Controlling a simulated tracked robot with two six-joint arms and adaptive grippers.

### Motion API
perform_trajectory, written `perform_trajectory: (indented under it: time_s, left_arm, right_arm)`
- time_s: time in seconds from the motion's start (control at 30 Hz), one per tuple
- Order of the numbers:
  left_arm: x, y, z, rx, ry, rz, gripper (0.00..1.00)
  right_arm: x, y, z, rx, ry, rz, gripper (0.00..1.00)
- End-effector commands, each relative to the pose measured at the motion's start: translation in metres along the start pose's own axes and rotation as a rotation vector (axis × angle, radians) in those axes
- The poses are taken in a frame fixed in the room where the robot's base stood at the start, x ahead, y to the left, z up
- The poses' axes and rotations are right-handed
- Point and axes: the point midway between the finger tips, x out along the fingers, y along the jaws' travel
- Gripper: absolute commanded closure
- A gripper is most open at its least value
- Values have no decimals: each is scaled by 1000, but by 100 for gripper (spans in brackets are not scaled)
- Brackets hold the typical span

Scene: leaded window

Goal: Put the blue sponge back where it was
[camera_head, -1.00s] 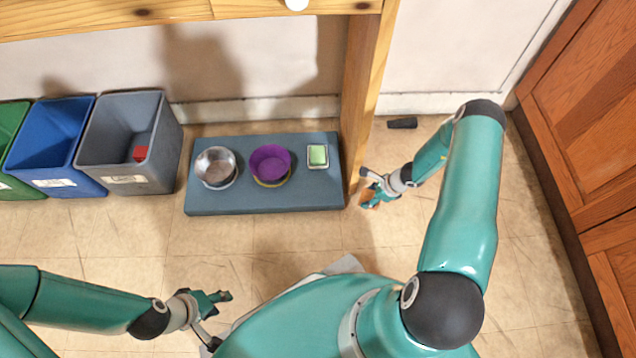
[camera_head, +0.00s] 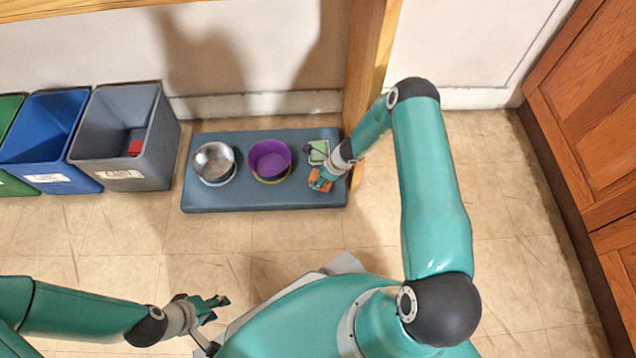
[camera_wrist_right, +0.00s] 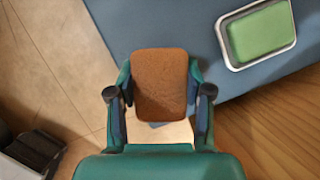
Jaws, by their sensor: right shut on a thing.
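My right gripper (camera_head: 317,182) is shut on an orange-brown sponge-like block (camera_wrist_right: 160,85). It holds the block over the right end of the blue-grey mat (camera_head: 225,200), in front of the green sponge. The green sponge (camera_wrist_right: 260,32) lies in a small metal-rimmed dish (camera_wrist_right: 236,65), just right of the block in the right wrist view. I see no sponge that is clearly blue. My left gripper (camera_head: 222,302) is low at the left, away from the mat, and its finger gap is unclear.
A metal bowl (camera_head: 214,160) and a purple bowl (camera_head: 270,157) stand on the mat. Grey (camera_head: 113,178), blue (camera_head: 45,172) and green bins stand left of it; a red block (camera_head: 135,148) is in the grey one. A wooden post (camera_head: 372,45) rises at the mat's right end.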

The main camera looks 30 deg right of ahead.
Motion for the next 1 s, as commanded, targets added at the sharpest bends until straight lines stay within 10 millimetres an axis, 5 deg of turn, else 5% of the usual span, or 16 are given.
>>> perform_trajectory:
  time_s: [0.2, 0.43, 0.47, 0.6, 1.0]
  left_arm:
    - [19, -7, 0, 0, 0, 0, 60]
    - [18, -6, 0, 0, 0, 0, 60]
    - [18, -6, 0, 0, 0, 0, 60]
    - [18, -6, 0, 0, 0, 0, 60]
    - [15, -5, 0, 0, 0, 0, 60]
  right_arm:
    - [29, 0, -14, 0, 0, 0, 78]
    - [28, 0, -14, 0, 1, -1, 78]
    - [29, 0, -14, 0, 1, -1, 46]
    - [28, 0, -14, 0, 1, 0, 25]
    - [22, 0, -14, 1, 0, -1, 25]
